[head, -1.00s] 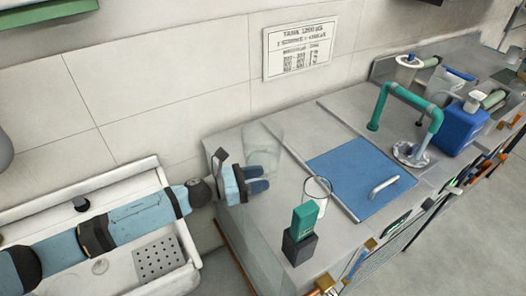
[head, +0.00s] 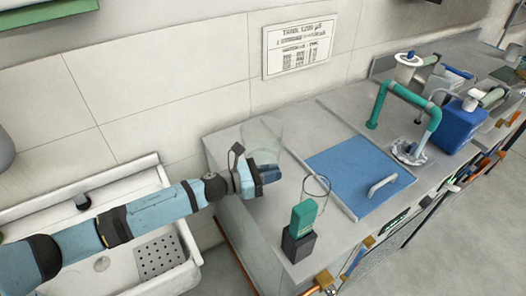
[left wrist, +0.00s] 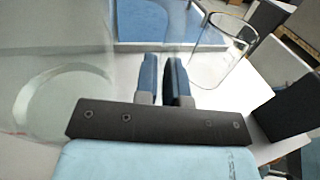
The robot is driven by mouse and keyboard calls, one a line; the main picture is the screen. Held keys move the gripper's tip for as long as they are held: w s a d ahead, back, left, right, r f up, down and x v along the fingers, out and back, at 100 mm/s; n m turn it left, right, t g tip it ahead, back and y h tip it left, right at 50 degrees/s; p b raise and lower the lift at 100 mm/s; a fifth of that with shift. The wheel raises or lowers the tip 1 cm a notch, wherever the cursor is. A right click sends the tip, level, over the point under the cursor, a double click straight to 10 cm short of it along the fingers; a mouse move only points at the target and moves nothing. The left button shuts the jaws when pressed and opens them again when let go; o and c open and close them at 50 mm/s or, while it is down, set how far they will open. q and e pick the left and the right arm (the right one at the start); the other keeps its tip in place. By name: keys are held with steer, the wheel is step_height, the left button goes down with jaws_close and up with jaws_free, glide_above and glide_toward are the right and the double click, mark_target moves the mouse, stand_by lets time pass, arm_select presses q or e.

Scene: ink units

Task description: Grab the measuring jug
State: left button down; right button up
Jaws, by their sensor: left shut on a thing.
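The clear measuring jug (head: 262,138) stands on the grey counter near its back left corner, by the wall. It is so transparent that its outline is faint. In the left wrist view the jug (left wrist: 62,98) is close on the left, with its round base showing through. My left gripper (head: 269,174) is at the near side of the jug, its blue fingers (left wrist: 163,75) close together with a narrow gap. It is shut on the jug, but the exact part held is hard to see through the clear material. My right gripper is not in view.
A clear glass beaker (head: 316,186) stands right of my gripper, behind a green block on a dark base (head: 300,232). A blue panel with a handle (head: 350,172) lies to the right. A white sink (head: 185,262) is below my arm.

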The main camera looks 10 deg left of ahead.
arm_select(q)
steer(key=shift+s+f, duration=0.1)
steer(key=shift+r, duration=1.1)
step_height(320, 180, up, 17)
steer(key=p, duration=0.3)
steer(key=shift+r+t, duration=0.15)
steer(key=shift+t, duration=0.15)
